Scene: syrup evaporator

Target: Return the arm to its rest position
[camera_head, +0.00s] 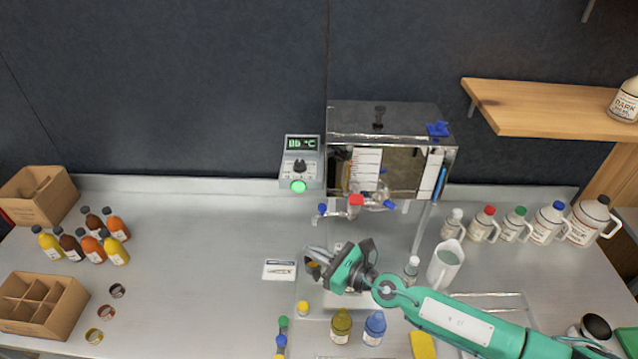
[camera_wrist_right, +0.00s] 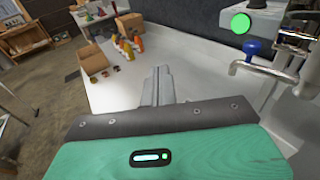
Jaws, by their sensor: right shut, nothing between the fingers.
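My right arm (camera_head: 470,325) is green and reaches in from the lower right in the head view. Its gripper (camera_head: 308,262) is over the middle of the counter, in front of the evaporator's taps, pointing left. In the right wrist view the gripper (camera_wrist_right: 160,78) has its two fingers together with nothing between them. My left gripper is not in view.
The evaporator (camera_head: 390,122) stands behind the gripper, with a controller (camera_head: 300,163) beside it. Jugs (camera_head: 550,223) line the back right, and a white pitcher (camera_head: 445,264) stands near the arm. Bottles (camera_head: 340,326) stand below the gripper. Cardboard boxes (camera_head: 40,305) are at left. The left-middle counter is clear.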

